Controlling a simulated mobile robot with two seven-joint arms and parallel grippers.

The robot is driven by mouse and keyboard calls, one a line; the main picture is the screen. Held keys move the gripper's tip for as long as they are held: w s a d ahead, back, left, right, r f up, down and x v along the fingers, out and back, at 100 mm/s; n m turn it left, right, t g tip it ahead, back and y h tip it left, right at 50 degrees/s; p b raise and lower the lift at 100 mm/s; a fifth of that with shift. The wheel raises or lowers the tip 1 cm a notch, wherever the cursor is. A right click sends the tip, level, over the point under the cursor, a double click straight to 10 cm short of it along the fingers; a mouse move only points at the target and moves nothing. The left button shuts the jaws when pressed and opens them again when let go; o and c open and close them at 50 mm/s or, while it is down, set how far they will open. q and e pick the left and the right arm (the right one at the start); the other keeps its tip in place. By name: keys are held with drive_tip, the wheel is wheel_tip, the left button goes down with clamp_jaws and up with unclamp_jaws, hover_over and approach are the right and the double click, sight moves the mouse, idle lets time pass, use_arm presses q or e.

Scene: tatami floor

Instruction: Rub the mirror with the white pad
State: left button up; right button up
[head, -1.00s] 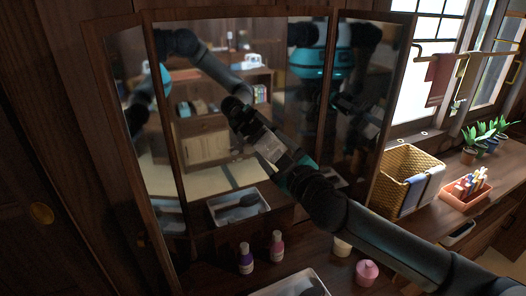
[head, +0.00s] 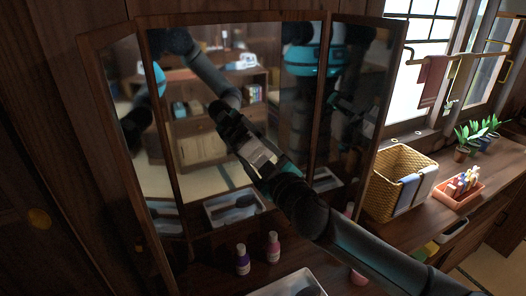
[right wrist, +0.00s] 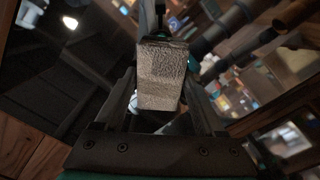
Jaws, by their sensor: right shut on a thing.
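The mirror (head: 290,150) has three panels in a dark wooden frame and stands at the back of the counter. My right gripper (head: 252,148) is in front of the lower middle of its centre panel. It is shut on the white pad (head: 261,157), which is at or very close to the glass; I cannot tell whether they touch. In the right wrist view the pad (right wrist: 160,75) is a rough, pale block between the fingers (right wrist: 160,105). The reflection of my arm and gripper meets the real one near the pad. My left gripper is not in view.
A white tray (head: 262,290) is at the bottom edge. A wicker basket (head: 385,190), an orange bin (head: 449,196) and potted plants (head: 464,146) stand right.

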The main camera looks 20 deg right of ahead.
drive_tip(key=shift+a+r, duration=0.1)
drive_tip(key=shift+a, duration=1.05)
drive_tip(key=shift+s+a+p, duration=0.2)
drive_tip(key=shift+a+p, duration=0.4)
drive_tip(key=shift+a, duration=1.9)
approach(221, 155)
drive_tip(key=shift+w+d+p, duration=0.1)
drive_tip(key=shift+w+p, duration=0.1)
drive_tip(key=shift+p, duration=0.15)
drive_tip(key=shift+s, duration=1.5)
drive_tip(key=shift+w, duration=0.1)
